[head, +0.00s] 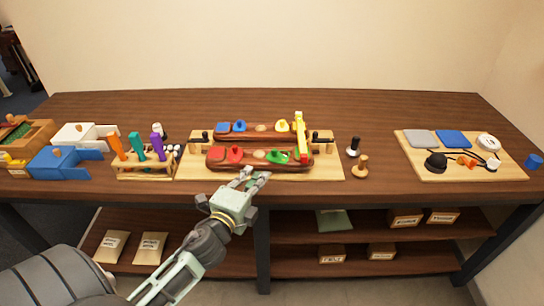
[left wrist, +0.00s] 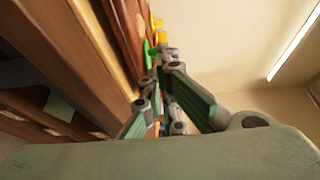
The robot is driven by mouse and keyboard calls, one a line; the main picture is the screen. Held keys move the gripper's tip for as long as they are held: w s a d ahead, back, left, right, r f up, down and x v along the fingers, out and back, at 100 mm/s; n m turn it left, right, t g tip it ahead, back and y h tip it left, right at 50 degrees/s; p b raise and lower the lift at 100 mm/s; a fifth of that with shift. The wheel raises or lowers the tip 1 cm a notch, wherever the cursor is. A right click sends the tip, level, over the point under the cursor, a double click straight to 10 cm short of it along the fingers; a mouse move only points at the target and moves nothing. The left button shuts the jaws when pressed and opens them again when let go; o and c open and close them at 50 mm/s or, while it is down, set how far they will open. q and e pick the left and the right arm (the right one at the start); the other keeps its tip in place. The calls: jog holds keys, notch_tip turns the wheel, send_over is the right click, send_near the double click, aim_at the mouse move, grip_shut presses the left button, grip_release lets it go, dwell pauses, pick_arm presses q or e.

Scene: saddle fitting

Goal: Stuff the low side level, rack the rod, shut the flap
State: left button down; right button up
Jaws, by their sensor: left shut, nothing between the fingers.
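Two long brown saddle panels (head: 218,162) lie one behind the other on a light wood board (head: 200,174). Red (head: 235,155) and green (head: 277,157) knobbed pieces sit on the front panel, blue (head: 239,126) and yellow ones on the back panel. A yellow bar (head: 301,136) spans both panels near their right end; I cannot tell its tilt. My left gripper (head: 262,178) is shut and empty just in front of the front panel. In the left wrist view its fingers (left wrist: 172,95) hide part of the panels. My right gripper is out of view.
At left stand a wooden rack (head: 146,171) with orange, teal and purple handles, and blue (head: 64,161) and white boxes. Black and tan pegs (head: 361,168) stand right of the board. A tray (head: 465,172) with pads and cord lies further right. Packets and labelled boxes are on lower shelves.

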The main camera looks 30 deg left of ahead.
aim_at(273, 152)
pick_arm(q)
jog(key=w, duration=0.4)
jog(key=shift+a+r+p, duration=0.15)
jog(key=shift+a+p, duration=0.05)
jog(key=shift+p, duration=0.15)
jog(key=w, duration=0.4)
jog(key=shift+a+f+p, duration=0.2)
jog(key=shift+a+p, duration=0.05)
jog(key=shift+p, duration=0.1)
jog(key=shift+w, duration=0.55)
jog(key=shift+a+f, duration=0.1)
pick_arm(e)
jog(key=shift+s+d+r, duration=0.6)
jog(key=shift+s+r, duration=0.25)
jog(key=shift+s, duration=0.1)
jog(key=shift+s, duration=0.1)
pick_arm(q)
jog(key=shift+a, duration=0.1)
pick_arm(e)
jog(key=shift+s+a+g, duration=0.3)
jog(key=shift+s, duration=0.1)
